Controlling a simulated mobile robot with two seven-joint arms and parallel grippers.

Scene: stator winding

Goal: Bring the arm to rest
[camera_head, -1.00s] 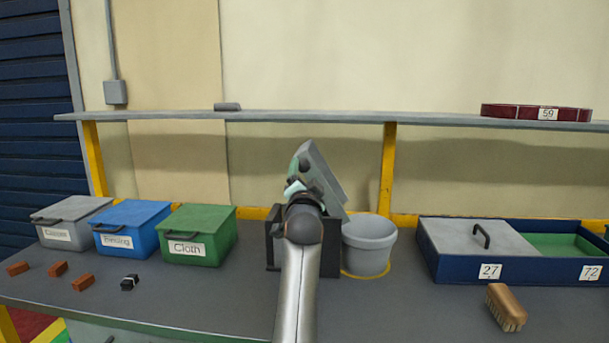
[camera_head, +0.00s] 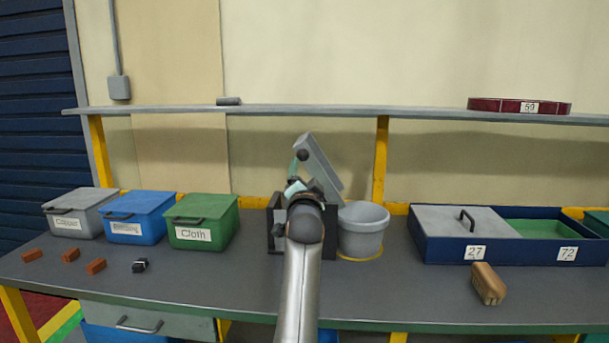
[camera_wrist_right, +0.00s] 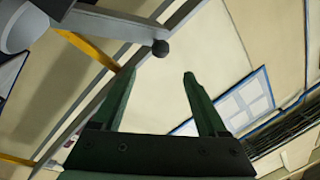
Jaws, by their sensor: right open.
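My right arm rises from the bottom middle of the head view, above the bench. Its wrist end is folded up, and the right gripper (camera_head: 295,165) shows only as a small greenish part, mostly hidden by the arm. In the right wrist view the two green fingers (camera_wrist_right: 158,75) stand wide apart, with nothing between them. Beyond them are wall and a window. My left gripper is in neither view.
On the bench stand grey (camera_head: 88,198), blue (camera_head: 150,205) and green (camera_head: 215,208) lidded boxes, a black holder (camera_head: 275,228), a grey bucket (camera_head: 363,230), a blue tray (camera_head: 440,248) and a brush (camera_head: 488,284). A shelf (camera_head: 300,111) runs behind.

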